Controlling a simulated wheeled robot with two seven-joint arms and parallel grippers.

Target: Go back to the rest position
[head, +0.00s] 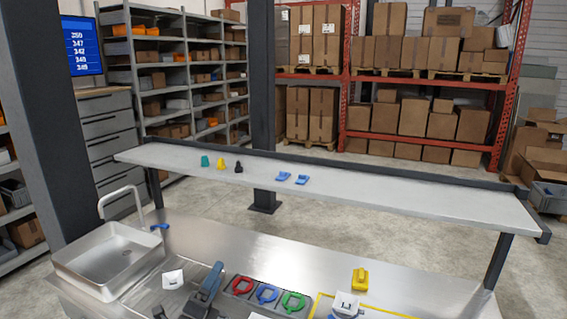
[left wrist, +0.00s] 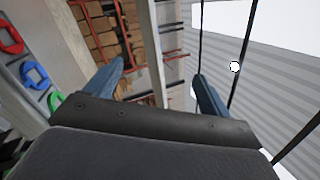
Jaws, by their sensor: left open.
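My left gripper (head: 215,268) is low in the head view, over the steel counter, just left of the red ring piece (head: 242,285). In the left wrist view its two blue fingers (left wrist: 160,82) stand wide apart. Nothing is between them. The red ring piece (left wrist: 10,40) shows at the left edge of that rolled wrist view. My right gripper is not seen in either view.
A blue ring (head: 267,294) and a green ring (head: 293,301) sit beside the red one. A sink (head: 108,262) is at left, a yellow part (head: 360,279) at right. A raised shelf (head: 400,200) holding several small parts spans behind the counter.

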